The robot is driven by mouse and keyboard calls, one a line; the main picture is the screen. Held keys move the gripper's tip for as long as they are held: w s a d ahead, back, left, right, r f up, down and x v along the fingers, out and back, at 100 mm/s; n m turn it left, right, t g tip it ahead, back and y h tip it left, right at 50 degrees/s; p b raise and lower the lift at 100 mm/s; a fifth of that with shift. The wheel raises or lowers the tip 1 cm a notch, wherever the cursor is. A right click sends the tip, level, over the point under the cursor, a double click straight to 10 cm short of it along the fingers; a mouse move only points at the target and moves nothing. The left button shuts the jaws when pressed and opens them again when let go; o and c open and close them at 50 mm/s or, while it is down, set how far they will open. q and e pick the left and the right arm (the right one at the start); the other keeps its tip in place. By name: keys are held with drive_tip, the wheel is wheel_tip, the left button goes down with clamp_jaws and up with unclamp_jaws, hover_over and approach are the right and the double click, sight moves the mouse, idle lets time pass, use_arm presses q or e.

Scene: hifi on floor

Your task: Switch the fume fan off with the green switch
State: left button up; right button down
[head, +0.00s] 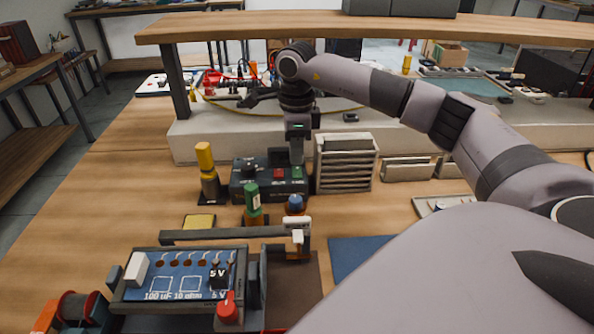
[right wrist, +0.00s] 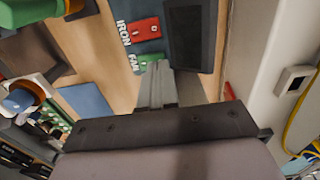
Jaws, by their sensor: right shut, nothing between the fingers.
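The dark switch box (head: 240,190) stands on the bench, with a red switch (head: 278,174) and a green switch (head: 297,172) on its top. In the right wrist view the red switch (right wrist: 143,30) is beside the word IRON and the green switch (right wrist: 150,59) beside the word FAN. My right gripper (head: 297,158) points down over the green switch, shut and empty. In the right wrist view its fingertips (right wrist: 156,68) are right at the green switch's edge and cover part of it; I cannot tell whether they touch. My left gripper is not in view.
A slatted grey rack (head: 345,165) stands close right of the box. Yellow (head: 205,158) and green (head: 252,197) bottles stand left and in front. A circuit board unit (head: 185,275) is nearer.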

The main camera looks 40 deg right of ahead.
sight(297, 169)
drive_tip(key=shift+f+b, duration=0.5)
drive_tip(key=shift+f, duration=0.4)
idle(0.8)
wheel_tip(297, 169, up, 2)
drive_tip(key=shift+r+p, duration=0.15)
drive_tip(key=shift+p, duration=0.85)
wheel_tip(297, 169, up, 5)
drive_tip(key=p, duration=0.4)
drive_tip(key=shift+s+f, duration=0.1)
drive_tip(key=shift+f, duration=0.1)
